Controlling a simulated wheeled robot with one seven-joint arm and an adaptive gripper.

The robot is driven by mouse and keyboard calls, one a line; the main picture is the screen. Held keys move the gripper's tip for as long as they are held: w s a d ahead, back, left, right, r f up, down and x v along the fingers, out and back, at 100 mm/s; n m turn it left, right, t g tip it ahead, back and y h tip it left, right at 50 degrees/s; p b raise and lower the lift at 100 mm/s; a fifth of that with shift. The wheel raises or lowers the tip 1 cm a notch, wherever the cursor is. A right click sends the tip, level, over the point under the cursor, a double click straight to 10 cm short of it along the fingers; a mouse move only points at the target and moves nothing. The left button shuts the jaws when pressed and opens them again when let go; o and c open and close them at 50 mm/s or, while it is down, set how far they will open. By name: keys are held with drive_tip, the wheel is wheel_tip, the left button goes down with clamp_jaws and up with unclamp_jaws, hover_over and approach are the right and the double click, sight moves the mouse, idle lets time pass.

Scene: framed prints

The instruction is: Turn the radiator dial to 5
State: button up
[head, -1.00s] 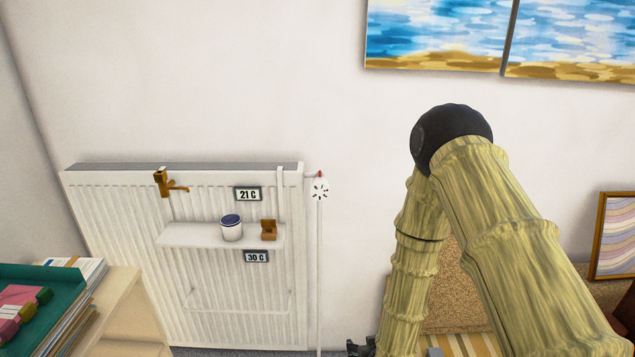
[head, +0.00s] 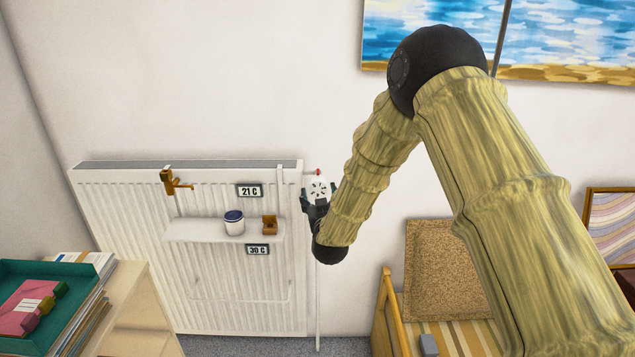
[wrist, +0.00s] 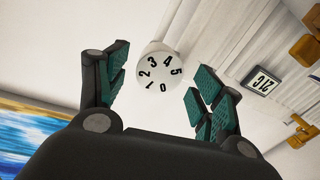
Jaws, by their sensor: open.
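The radiator dial (head: 318,186) is a white round knob at the upper right end of the white radiator (head: 110,235), with a small red mark above it. In the wrist view the dial (wrist: 158,72) shows black numerals 0 to 5 around its face; the red mark is not visible there. My gripper (head: 317,197) is at the dial in the head view, partly hiding its lower part. In the wrist view my gripper (wrist: 160,80) is open, with green-padded fingers on both sides of the dial. Gaps show between the pads and the dial.
A shelf (head: 190,232) on the radiator holds a blue-lidded jar (head: 234,223) and a small brown box (head: 269,225). Displays read 21 C (head: 250,190) and 30 C (head: 258,249). A wooden bench (head: 390,310) stands below my arm.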

sight(318, 183)
drive_tip(key=w, duration=0.2)
drive_tip(key=w+p, duration=0.1)
drive_tip(key=w, duration=0.2)
drive_tip(key=w+p, duration=0.1)
drive_tip(key=w, duration=0.1)
drive_tip(key=shift+w+a, duration=0.15)
drive_tip(key=shift+a, duration=0.15)
